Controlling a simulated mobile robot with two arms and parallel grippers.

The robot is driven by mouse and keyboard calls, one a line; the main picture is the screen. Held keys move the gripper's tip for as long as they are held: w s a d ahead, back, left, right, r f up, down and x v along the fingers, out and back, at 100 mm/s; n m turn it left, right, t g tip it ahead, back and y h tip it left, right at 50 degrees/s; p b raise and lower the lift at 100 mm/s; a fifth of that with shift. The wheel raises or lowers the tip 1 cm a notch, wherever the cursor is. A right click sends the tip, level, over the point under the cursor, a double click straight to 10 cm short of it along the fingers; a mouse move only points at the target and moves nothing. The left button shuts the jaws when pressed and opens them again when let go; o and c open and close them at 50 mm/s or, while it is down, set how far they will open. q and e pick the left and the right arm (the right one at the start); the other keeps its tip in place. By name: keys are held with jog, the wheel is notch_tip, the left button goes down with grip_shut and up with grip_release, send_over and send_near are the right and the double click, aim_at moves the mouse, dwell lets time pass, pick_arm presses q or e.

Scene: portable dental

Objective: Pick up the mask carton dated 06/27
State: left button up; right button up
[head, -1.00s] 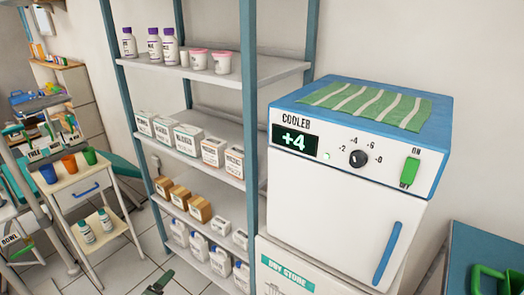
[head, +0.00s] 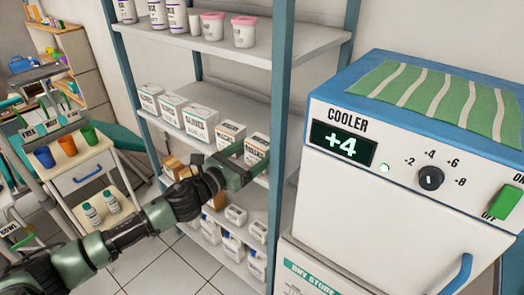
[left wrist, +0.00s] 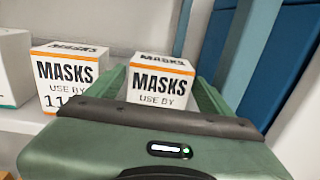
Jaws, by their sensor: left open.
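Two white mask cartons with orange edging stand side by side on the middle shelf. The right carton (head: 257,146) is at the shelf's right end, by the blue post; in the left wrist view (left wrist: 160,82) it sits between my open fingers. It reads "MASKS USE BY", and its date is hidden behind my gripper body. The left mask carton (head: 230,133) also shows in the left wrist view (left wrist: 68,78), its date starting with "11". My left gripper (head: 243,162) is open around the right carton; I cannot tell whether the fingers touch it. My right gripper is not in view.
Several other white cartons (head: 200,122) stand left on the same shelf (head: 215,100). Bottles and pink-lidded tubs (head: 244,30) are on the shelf above, brown boxes and white jugs below. The blue-topped cooler (head: 380,170) stands close on the right.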

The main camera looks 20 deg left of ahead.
aim_at(254, 151)
pick_arm(q)
jog(key=x, duration=0.2)
jog(key=shift+w+d, duration=0.15)
jog(key=shift+w, duration=0.25)
jog(key=shift+w+d, duration=0.2)
jog(key=shift+w, duration=0.15)
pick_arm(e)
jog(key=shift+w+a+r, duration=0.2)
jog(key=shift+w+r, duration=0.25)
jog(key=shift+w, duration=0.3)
pick_arm(q)
jog(key=c, duration=1.2)
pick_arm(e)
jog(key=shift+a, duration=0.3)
pick_arm(q)
jog(key=shift+a+r+p, duration=0.1)
jog(key=shift+p, duration=0.25)
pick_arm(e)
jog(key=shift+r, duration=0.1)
